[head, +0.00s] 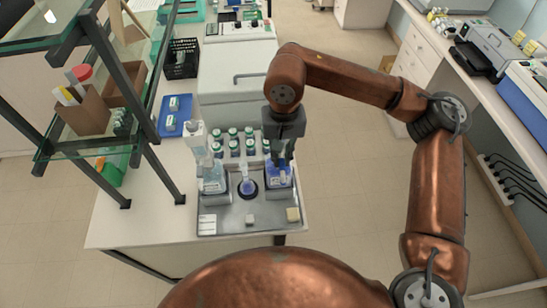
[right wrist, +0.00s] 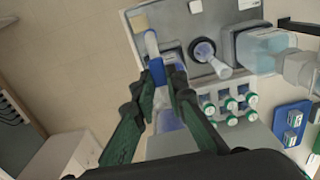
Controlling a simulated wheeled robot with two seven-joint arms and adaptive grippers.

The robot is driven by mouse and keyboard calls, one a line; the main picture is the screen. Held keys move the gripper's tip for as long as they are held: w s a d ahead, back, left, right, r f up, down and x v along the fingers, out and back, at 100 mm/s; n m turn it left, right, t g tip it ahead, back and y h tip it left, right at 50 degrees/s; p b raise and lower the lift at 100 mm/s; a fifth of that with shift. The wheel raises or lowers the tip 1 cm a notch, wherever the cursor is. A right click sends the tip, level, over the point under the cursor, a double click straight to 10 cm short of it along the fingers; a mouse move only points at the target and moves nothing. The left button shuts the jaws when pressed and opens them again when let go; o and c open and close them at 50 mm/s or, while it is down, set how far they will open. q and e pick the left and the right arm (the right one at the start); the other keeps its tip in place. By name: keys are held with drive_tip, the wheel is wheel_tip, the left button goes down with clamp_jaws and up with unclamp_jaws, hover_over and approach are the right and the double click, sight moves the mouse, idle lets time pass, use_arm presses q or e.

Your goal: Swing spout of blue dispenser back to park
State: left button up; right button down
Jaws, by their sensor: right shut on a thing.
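The blue dispenser (head: 278,178) stands at the right end of the grey tray, its bottle holding dark blue liquid. My right gripper (head: 281,150) is over its top from above and hides most of the head. In the right wrist view my right gripper (right wrist: 163,92) is shut around the blue part of the spout (right wrist: 157,70). The pale spout tip (right wrist: 151,42) extends past the fingers toward the tray's front edge and points away from the funnel flask (right wrist: 212,56). The flask also shows in the head view (head: 247,187), left of the dispenser. My left gripper is out of view.
A second, light blue dispenser (head: 213,180) stands at the left of the tray (head: 235,219). Several green-capped bottles (head: 233,140) stand close behind. A glass shelf (head: 90,140) stands left.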

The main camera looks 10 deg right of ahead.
sight(282, 161)
drive_tip(key=shift+d, duration=0.15)
idle(0.3)
drive_tip(key=c, duration=1.9)
unclamp_jaws()
drive_tip(key=shift+c, duration=0.2)
wheel_tip(282, 161, up, 12)
